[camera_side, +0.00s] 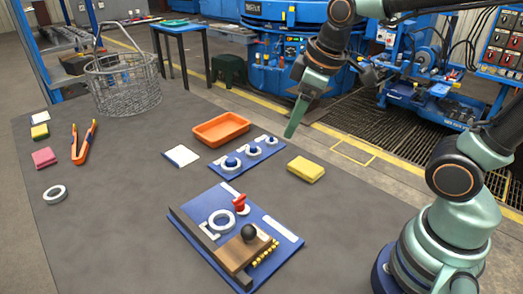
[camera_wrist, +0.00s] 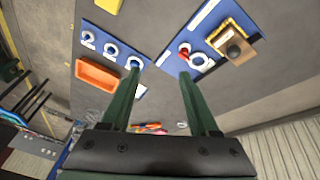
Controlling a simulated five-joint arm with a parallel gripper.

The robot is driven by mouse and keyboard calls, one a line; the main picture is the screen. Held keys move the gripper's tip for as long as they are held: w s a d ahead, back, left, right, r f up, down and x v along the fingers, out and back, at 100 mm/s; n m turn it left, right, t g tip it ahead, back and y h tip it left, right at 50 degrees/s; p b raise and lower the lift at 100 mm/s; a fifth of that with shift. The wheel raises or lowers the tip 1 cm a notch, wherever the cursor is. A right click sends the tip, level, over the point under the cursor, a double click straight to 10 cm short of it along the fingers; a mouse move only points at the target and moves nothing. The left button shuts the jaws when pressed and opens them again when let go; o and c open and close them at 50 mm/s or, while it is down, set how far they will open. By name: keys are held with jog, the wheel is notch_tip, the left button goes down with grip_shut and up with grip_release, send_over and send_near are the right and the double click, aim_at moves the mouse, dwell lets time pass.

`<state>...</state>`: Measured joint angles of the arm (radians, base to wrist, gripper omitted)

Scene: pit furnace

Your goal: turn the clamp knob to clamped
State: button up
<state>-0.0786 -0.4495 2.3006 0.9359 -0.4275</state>
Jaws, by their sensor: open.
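A blue fixture board (camera_side: 272,262) lies on the grey table in the front middle of the side view. It carries a red knob (camera_side: 240,203), a white ring (camera_side: 221,220) and a brown block with a black ball knob (camera_side: 249,232). No label that I can read tells which is the clamp knob. In the wrist view the red knob (camera_wrist: 184,52) and black ball knob (camera_wrist: 233,51) show at upper right, beyond the right finger. My gripper (camera_side: 290,131) is above the table behind the board, apart from it. It also shows in the wrist view (camera_wrist: 160,75), open and empty.
A smaller blue board (camera_side: 263,155) with several ringed knobs and an orange tray (camera_side: 221,129) stand behind the fixture board. A yellow block (camera_side: 306,169) lies to the right. A wire basket (camera_side: 123,85) stands at back left. The left front of the table is clear.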

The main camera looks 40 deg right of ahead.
jog(key=w+a+f+n+g, duration=0.2)
jog(key=w+a+f+n, duration=0.25)
jog(key=n, duration=0.45)
jog(key=n+g, duration=0.2)
jog(key=n, duration=0.4)
send_near(239, 198)
notch_tip(239, 198, down, 10)
jog(key=shift+a+f, duration=0.1)
jog(key=shift+a, duration=0.05)
grip_shut()
